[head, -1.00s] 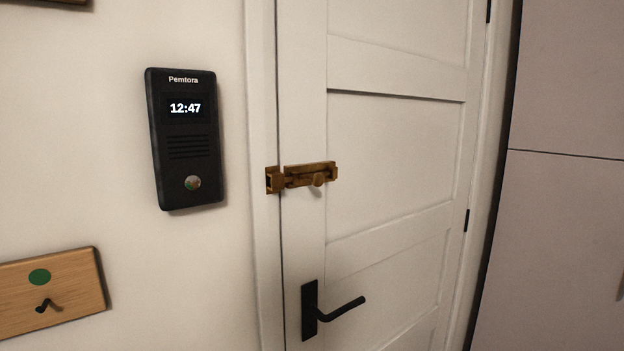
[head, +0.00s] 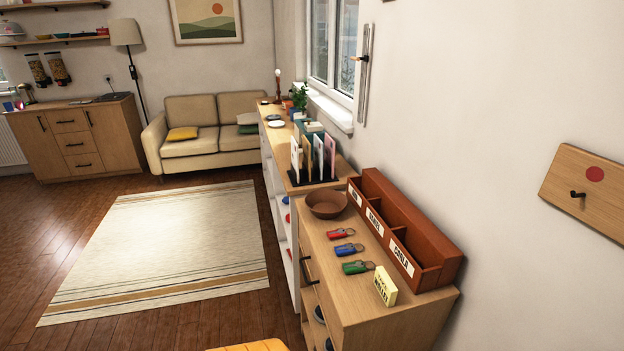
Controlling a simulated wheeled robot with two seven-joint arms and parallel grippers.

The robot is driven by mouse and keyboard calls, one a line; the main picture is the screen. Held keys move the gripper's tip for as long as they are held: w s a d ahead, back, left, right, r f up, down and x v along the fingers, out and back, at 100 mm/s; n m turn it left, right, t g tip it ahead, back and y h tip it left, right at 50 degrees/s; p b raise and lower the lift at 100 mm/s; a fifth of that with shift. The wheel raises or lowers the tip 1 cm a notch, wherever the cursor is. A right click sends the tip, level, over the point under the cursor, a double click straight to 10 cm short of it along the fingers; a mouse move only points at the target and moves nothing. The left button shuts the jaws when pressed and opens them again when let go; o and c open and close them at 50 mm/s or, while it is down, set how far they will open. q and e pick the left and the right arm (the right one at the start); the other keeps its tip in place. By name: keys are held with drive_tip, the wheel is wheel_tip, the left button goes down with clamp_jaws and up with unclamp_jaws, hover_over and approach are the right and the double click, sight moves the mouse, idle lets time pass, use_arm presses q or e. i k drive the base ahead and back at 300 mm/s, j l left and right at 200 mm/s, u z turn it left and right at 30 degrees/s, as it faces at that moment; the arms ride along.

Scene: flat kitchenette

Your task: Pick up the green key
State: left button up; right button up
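The green key (head: 355,267) lies flat on top of the wooden cabinet (head: 331,289), nearest of three keys in a row, with its ring at the right end. A blue key (head: 346,249) and a red key (head: 338,233) lie behind it. Nothing covers the green key.
A brown sorter box (head: 412,236) with labelled compartments stands right of the keys along the wall. A yellow note block (head: 385,286) stands just in front of the green key. A brown bowl (head: 326,204) is behind the keys. Open floor with a rug (head: 165,245) lies left.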

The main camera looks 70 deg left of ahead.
sight(356, 266)
drive_tip(key=u, duration=1.75)
drive_tip(key=i+j+z, duration=0.25)
drive_tip(key=j+z, duration=0.2)
drive_tip(key=i+j+z, duration=0.15)
drive_tip(key=j+z, duration=1.2)
drive_tip(key=j, duration=0.2)
drive_tip(key=k+j+z, duration=0.1)
drive_tip(key=j+z, duration=0.35)
drive_tip(key=k+j+z, duration=0.2)
drive_tip(key=j+z, duration=0.25)
drive_tip(key=k+j+z, duration=0.25)
drive_tip(key=j+z, duration=0.2)
drive_tip(key=j, duration=0.1)
